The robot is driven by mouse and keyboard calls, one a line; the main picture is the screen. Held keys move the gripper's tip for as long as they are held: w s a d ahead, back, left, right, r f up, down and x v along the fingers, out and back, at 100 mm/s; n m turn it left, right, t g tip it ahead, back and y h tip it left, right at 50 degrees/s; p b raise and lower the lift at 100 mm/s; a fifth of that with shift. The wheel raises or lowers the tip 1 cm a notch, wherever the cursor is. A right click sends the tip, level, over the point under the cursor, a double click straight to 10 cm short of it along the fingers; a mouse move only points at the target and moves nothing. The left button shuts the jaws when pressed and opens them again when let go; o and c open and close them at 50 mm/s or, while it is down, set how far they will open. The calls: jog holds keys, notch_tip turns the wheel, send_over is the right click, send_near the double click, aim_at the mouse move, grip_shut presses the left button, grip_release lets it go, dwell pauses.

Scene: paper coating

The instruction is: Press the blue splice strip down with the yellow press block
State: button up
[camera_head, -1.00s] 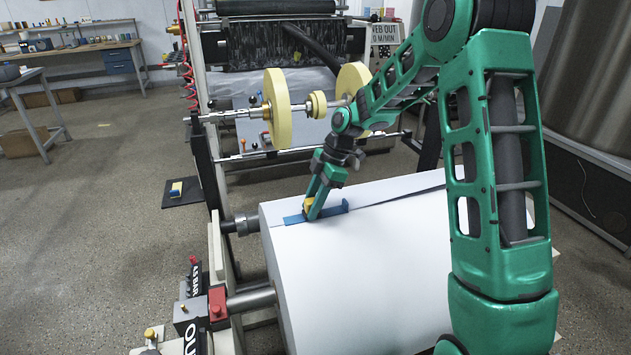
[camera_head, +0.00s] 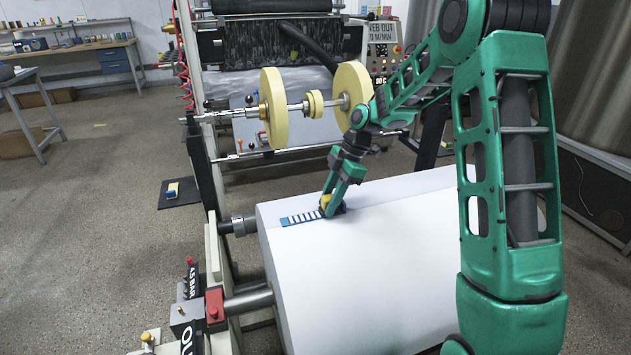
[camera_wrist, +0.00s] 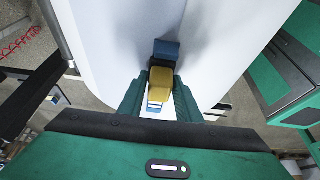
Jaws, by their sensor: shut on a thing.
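My gripper (camera_head: 328,206) is shut on the yellow press block (camera_head: 325,200), low over the white paper roll (camera_head: 360,270). In the wrist view the yellow block (camera_wrist: 161,84) sits between the two green fingers (camera_wrist: 159,100). The blue splice strip (camera_head: 286,222) lies across the top of the roll, with a row of white bars showing left of my gripper. The block is at the strip's right part and looks to be on it; exact contact is hidden. In the wrist view a blue end of the strip (camera_wrist: 167,48) shows beyond the block and white bars show behind it.
A black mat (camera_head: 181,199) with a small yellow and blue item lies on the floor at left. The roll's shaft and a red clamp (camera_head: 215,304) are at its left end. Yellow discs (camera_head: 273,108) on a shaft stand behind the roll.

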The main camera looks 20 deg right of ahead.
jog(key=shift+d, duration=0.35)
jog(key=shift+a, duration=2.9)
notch_tip(320, 180, up, 2)
jog(key=shift+s+r, duration=0.1)
jog(key=shift+r, duration=0.1)
jog(key=shift+d+r, duration=0.2)
jog(key=shift+r, duration=2.6)
